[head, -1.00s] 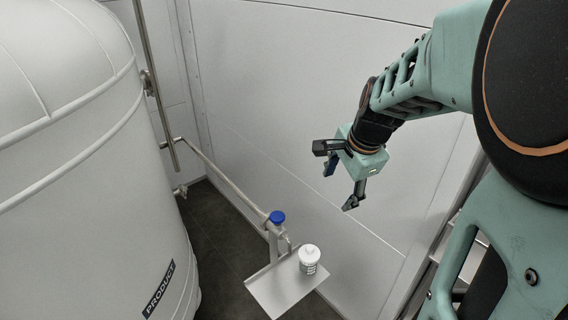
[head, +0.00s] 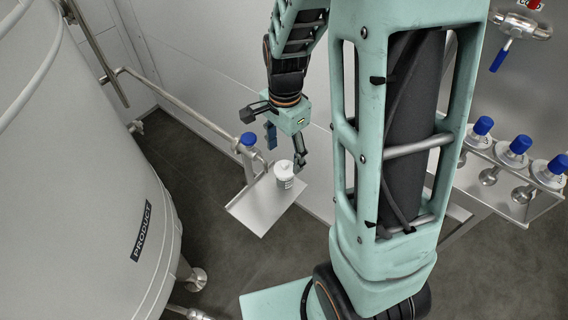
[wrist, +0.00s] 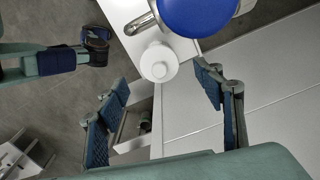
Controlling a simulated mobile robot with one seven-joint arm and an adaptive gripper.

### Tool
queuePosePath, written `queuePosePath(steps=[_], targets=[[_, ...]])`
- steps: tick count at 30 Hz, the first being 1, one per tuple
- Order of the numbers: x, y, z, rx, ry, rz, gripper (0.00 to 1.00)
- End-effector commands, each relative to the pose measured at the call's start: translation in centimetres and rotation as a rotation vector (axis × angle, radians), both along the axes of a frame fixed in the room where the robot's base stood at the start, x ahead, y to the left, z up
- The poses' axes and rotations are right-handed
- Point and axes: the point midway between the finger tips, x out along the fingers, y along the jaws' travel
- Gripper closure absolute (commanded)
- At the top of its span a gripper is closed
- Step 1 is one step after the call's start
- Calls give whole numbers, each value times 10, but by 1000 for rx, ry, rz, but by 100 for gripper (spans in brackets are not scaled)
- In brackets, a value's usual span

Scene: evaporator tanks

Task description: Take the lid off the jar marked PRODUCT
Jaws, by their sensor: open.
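A small white jar (head: 285,183) with a white lid (head: 284,167) stands upright on a metal shelf (head: 258,212) beside the large tank. Dark print shows on its side but is too small to read. My gripper (head: 285,150) is open and empty, just above the jar, with its fingers pointing down. In the wrist view the round white lid (wrist: 158,62) lies just beyond the fingertips and between their lines. My gripper (wrist: 164,80) shows one finger on each side there. I cannot tell how far the lid is below the fingertips.
A valve with a blue cap (head: 248,139) stands at the shelf's back edge, close to the jar; its blue cap (wrist: 200,12) is large in the wrist view. The tank (head: 70,170) marked PRODUCT fills the left. Several blue-capped valves (head: 515,150) stand at right.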

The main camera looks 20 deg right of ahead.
Motion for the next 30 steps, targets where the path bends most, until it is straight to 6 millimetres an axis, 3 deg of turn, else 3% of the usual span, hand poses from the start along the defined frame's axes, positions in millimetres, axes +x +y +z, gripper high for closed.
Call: queuePosePath(steps=[6,16,25,30], targets=[[-3,0,-34,-1,4,0,38],[-2,1,-41,0,1,0,38],[-2,1,-41,0,1,0,69],[-2,1,-41,0,1,0,70]])
